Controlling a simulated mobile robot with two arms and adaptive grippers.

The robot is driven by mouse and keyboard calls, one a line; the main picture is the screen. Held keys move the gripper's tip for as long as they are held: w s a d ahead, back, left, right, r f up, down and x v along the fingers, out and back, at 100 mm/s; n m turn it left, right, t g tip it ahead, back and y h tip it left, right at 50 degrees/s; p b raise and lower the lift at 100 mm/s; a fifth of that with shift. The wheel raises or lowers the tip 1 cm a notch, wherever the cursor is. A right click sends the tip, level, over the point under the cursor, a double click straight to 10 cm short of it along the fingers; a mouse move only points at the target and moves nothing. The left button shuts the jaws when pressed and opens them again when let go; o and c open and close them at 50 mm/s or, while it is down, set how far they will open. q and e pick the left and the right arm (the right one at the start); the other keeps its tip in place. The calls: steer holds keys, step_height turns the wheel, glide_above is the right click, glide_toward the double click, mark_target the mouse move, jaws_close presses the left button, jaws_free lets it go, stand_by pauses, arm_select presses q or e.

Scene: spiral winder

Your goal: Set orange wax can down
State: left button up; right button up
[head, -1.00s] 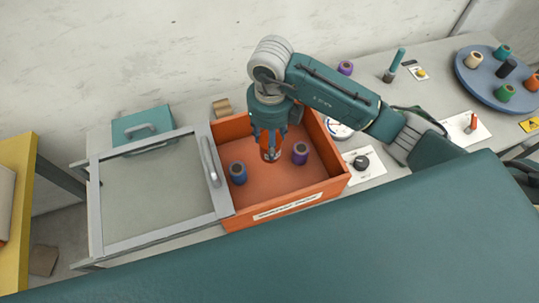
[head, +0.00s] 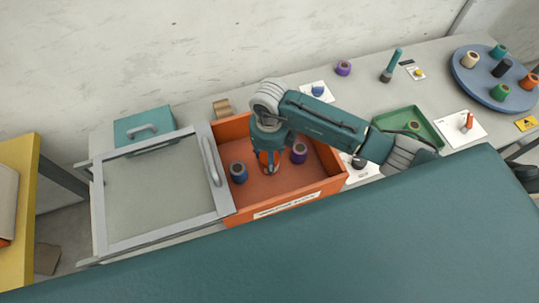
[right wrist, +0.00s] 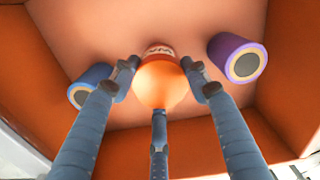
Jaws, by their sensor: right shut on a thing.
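The orange wax can (right wrist: 160,82) is between the fingers of my right gripper (right wrist: 160,88), which is shut on it. In the head view my right gripper (head: 269,165) points down inside the orange box (head: 322,191), and the can is mostly hidden by the fingers. In the right wrist view the can is close above the box floor (right wrist: 190,25); I cannot tell whether it touches. My left gripper is not in view.
A blue spool (head: 239,173) stands in the box left of the gripper, and a purple spool (head: 299,153) stands to its right. A glass-topped frame (head: 160,190) covers the left side. A green tray (head: 428,125) and a blue round turntable (head: 480,85) stand to the right.

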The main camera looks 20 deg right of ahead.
steer(key=o, duration=1.3)
steer(key=shift+f, duration=0.1)
steer(key=shift+r, duration=0.25)
steer(key=shift+w+r, duration=0.1)
steer(key=shift+r, duration=0.15)
step_height(320, 180, up, 11)
steer(key=b, duration=0.2)
steer(key=shift+r, duration=0.15)
